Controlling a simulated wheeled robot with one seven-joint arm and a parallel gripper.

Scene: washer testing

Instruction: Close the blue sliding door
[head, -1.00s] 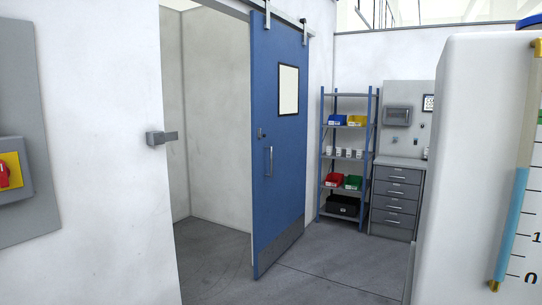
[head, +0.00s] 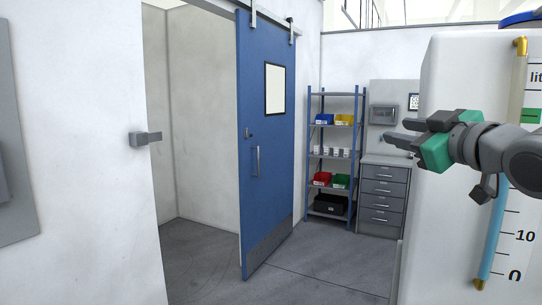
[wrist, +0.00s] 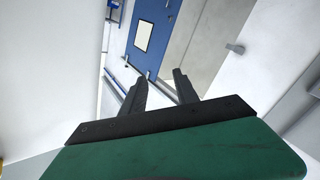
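The blue sliding door (head: 266,190) hangs from an overhead rail and stands slid to the right, leaving the doorway (head: 200,130) on its left open. It has a small window (head: 275,89) and a vertical grey handle (head: 257,161). A grey latch block (head: 146,138) sits on the white wall left of the doorway. My gripper (head: 395,130) is at the right in the head view, in front of the white tank, well apart from the door. In the wrist view the fingers (wrist: 160,88) are spread with nothing between them; the door (wrist: 153,30) shows beyond them.
A white tank (head: 440,80) with a level scale stands close at the right. Blue shelving (head: 334,94) with bins and a grey drawer cabinet (head: 383,196) stand at the back. The grey floor (head: 310,272) before the door is clear.

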